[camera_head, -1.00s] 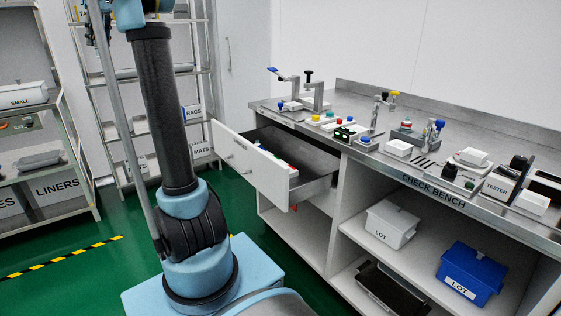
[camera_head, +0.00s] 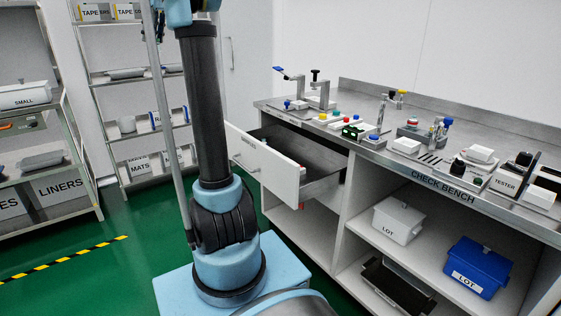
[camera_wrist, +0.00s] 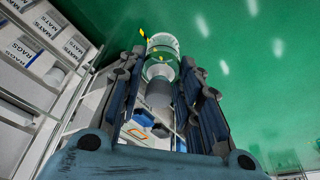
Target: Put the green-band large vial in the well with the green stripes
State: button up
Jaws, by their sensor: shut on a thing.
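In the wrist view my gripper (camera_wrist: 164,60) is shut on a clear vial (camera_wrist: 160,72) with a green tint near its far end and a grey end towards the palm. The vial lies between the two fingers, held in the air over the green floor. My gripper is out of the head view, above its top edge. On the bench in the head view is a small block with green and dark parts (camera_head: 353,131). I cannot make out a well with green stripes at this size.
A drawer (camera_head: 270,165) stands open from the bench (camera_head: 443,189), with small coloured items inside. Several small fixtures and trays crowd the bench top. Shelves (camera_head: 145,133) with labelled boxes stand at the back left.

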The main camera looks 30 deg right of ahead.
jog(key=s+d+f+m+h, duration=0.1)
jog(key=s+d+f+m, duration=0.15)
jog(key=d+f, duration=0.85)
jog(key=s+d+f+m, duration=0.1)
jog(key=d+f+m, duration=0.3)
jog(key=d+f, duration=0.75)
jog(key=s+d+f+m+h, duration=0.2)
jog(key=s+d+f+m, duration=0.5)
jog(key=s+d+f, duration=1)
jog(key=shift+t, duration=0.4)
jog(key=f, duration=0.5)
jog(key=d+f, duration=0.1)
jog(key=f, duration=0.2)
jog(key=shift+s, duration=0.15)
